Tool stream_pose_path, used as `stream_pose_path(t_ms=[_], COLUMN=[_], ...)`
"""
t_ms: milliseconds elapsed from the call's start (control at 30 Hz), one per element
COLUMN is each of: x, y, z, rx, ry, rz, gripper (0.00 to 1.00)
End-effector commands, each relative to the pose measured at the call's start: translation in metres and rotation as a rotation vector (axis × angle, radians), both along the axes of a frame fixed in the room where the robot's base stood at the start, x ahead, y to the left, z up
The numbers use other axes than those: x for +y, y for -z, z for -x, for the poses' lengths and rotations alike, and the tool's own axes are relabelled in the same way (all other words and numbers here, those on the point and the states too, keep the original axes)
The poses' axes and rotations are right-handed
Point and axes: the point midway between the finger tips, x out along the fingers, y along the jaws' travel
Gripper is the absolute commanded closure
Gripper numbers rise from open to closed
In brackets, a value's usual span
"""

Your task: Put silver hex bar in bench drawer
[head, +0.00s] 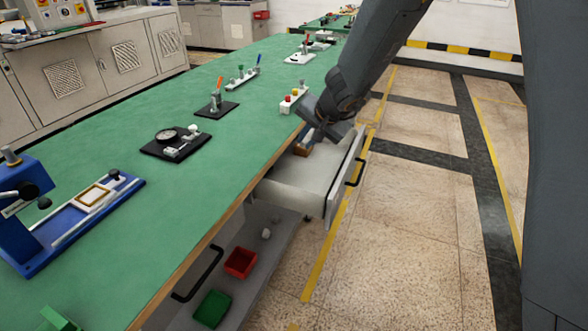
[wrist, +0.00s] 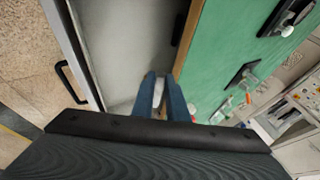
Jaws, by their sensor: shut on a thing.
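The bench drawer (head: 300,180) is pulled out from the green bench, with a pale interior and a dark handle on its front. It fills the upper left of the wrist view (wrist: 112,45). My gripper (wrist: 162,80) is over the drawer, close to the bench edge, with its blue fingers shut on a small pale silver piece, the silver hex bar (wrist: 158,92). Most of the bar is hidden between the fingers. In the head view my wrist hides the fingertips and the bar. I cannot tell how high the bar is above the drawer floor.
The floor right of the drawer is clear.

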Motion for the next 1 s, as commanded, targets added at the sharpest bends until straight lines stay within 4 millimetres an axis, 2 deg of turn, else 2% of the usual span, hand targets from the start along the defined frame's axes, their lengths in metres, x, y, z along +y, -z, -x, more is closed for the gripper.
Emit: stream_pose_path(t_ms=[33,100,367,700,1000], x=[0.000,0.000,-0.001,-0.001,-0.001], y=[0.011,0.019,0.037,0.083,0.101], z=[-0.003,-0.006,-0.010,-0.010,-0.010], rx=[0.000,-0.001,0.000,0.001,0.000], ry=[0.000,0.000,0.002,0.002,0.001], rz=[0.000,0.000,-0.001,-0.001,-0.001], gripper=[1.00,1.00,1.00,1.00,1.00])
